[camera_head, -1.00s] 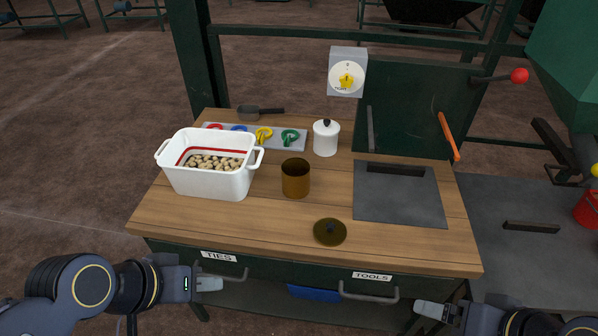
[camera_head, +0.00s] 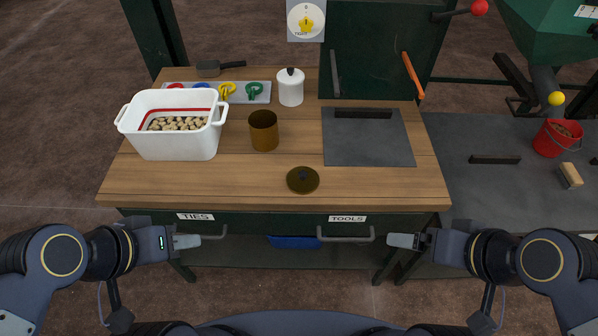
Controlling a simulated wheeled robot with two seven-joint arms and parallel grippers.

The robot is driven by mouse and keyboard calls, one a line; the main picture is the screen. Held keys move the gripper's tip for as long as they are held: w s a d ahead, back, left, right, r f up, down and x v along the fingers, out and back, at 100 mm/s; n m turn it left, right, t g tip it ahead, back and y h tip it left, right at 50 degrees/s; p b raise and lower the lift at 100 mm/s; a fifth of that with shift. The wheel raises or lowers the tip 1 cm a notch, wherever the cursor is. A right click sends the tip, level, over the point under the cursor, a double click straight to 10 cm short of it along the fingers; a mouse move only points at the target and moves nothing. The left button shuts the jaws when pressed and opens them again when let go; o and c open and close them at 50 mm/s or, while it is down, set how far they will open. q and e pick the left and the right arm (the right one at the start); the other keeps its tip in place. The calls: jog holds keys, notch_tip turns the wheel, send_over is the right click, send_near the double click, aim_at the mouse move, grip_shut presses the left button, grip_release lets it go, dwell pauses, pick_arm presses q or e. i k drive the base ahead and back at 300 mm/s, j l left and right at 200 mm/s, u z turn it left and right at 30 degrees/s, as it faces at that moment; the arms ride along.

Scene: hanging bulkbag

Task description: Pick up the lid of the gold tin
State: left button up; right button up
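The lid (camera_head: 303,180) of the gold tin is a dark gold disc with a small dark knob. It lies flat on the wooden table near its front edge. The open gold tin (camera_head: 264,131) stands upright behind it, to the left. My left gripper (camera_head: 192,241) is in front of the table by the TIES drawer, left of the lid and apart from it. My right gripper (camera_head: 396,240) is in front of the TOOLS drawer, right of the lid. Neither visibly holds anything. Their fingers overlap from this angle, so the opening does not show.
A white tub (camera_head: 175,145) of nuts or pebbles stands at left. A white lidded jar (camera_head: 290,90) is behind the tin. A dark plate (camera_head: 368,150) lies at right. Drawer handles (camera_head: 345,236) stick out at the front. The table around the lid is clear.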

aim_at(303, 181)
jog(key=l+u, duration=0.1)
jog(key=u, duration=0.35)
jog(key=l+u, duration=0.1)
jog(key=u, duration=0.3)
jog(key=l+u, duration=0.1)
jog(key=u, duration=0.35)
jog(key=l+u, duration=0.1)
jog(key=u, duration=0.35)
jog(key=k+u, duration=0.1)
jog(key=u, duration=0.35)
jog(key=k+l, duration=0.6)
jog(key=l+u, duration=0.05)
jog(key=l, duration=0.05)
